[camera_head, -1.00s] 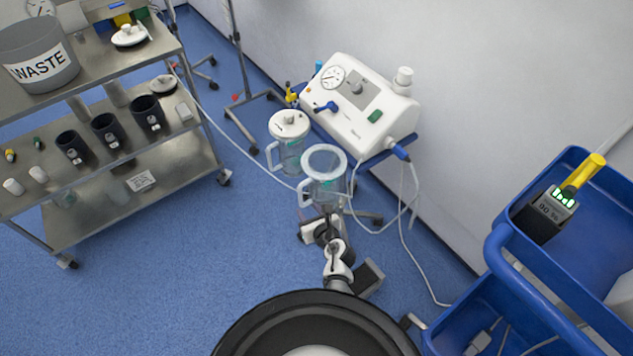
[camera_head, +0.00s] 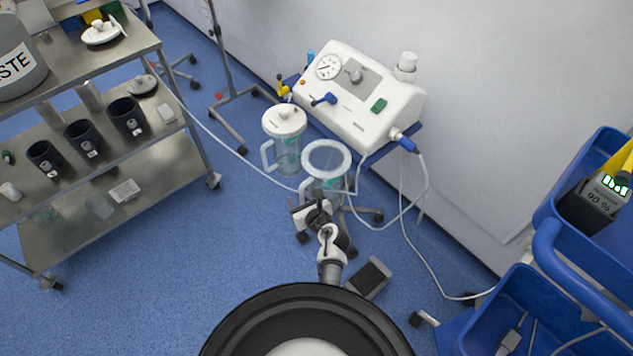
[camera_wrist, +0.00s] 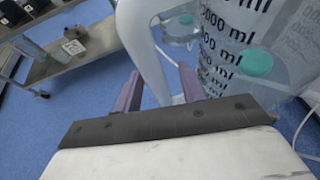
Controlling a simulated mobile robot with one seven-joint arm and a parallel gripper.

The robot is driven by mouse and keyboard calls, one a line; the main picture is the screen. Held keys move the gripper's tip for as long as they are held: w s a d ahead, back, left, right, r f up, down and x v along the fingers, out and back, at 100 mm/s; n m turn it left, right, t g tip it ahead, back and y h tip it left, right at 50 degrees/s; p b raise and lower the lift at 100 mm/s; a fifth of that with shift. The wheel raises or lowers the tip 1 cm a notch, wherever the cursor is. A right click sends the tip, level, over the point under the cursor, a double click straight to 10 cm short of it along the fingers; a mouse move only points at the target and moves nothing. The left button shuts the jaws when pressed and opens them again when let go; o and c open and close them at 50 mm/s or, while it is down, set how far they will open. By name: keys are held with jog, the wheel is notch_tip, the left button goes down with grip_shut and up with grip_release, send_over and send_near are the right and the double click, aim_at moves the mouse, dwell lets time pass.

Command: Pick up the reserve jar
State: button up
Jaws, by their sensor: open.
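An open clear jar (camera_head: 326,182) with a white rim and side handle is by the suction unit. A second clear jar (camera_head: 288,150) with a white lid stands just behind and left of it. No label tells which is the reserve jar. My gripper (camera_head: 313,208) is at the near side of the open jar. In the wrist view, a clear jar (camera_wrist: 222,62) with ml marks is very close, and its white handle (camera_wrist: 150,52) reaches down between the two purple fingers of my gripper (camera_wrist: 159,76). The fingers are apart, with no clear grip on the handle.
The white suction unit (camera_head: 362,95) stands against the wall behind the jars, with hoses hanging to its right. A steel trolley (camera_head: 180,150) with dark cups is at left. A blue cart (camera_head: 548,250) is at right. Floor at lower left is clear.

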jog(key=shift+w+a+f, duration=0.1)
jog(key=shift+w+f, duration=0.05)
jog(key=shift+w, duration=0.2)
jog(key=shift+s, duration=0.1)
jog(key=shift+c, duration=0.3)
grip_shut()
jog(key=shift+r, duration=0.35)
